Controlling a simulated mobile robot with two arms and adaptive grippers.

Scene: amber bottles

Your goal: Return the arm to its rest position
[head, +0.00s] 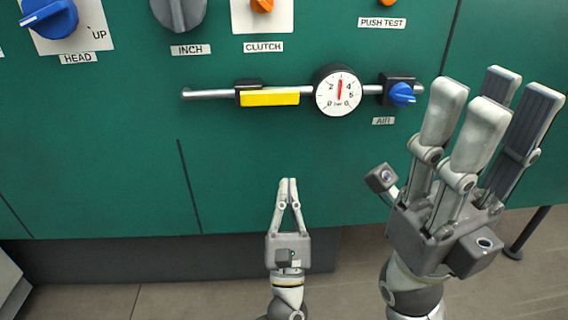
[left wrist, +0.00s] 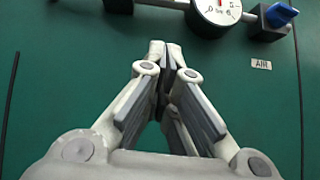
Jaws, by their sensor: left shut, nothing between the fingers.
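My left gripper (head: 288,183) is in the lower middle of the head view, pointing up, with its fingertips together and nothing between them. It also shows in the left wrist view (left wrist: 165,48), shut and empty in front of the green panel. In the head view it appears below the gauge bar, apart from the controls. My right gripper (head: 492,98) is large and near at the right of the head view. Its fingers point up and stand apart, open and empty. It hides part of the panel behind it.
The green panel (head: 130,140) carries a round gauge (head: 338,108), a yellow-marked bar (head: 270,98) and a blue AIR knob (head: 402,94). Above are the blue HEAD knob (head: 48,18), grey INCH knob (head: 178,10) and orange CLUTCH knob (head: 262,5). Tiled floor (head: 180,300) shows below.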

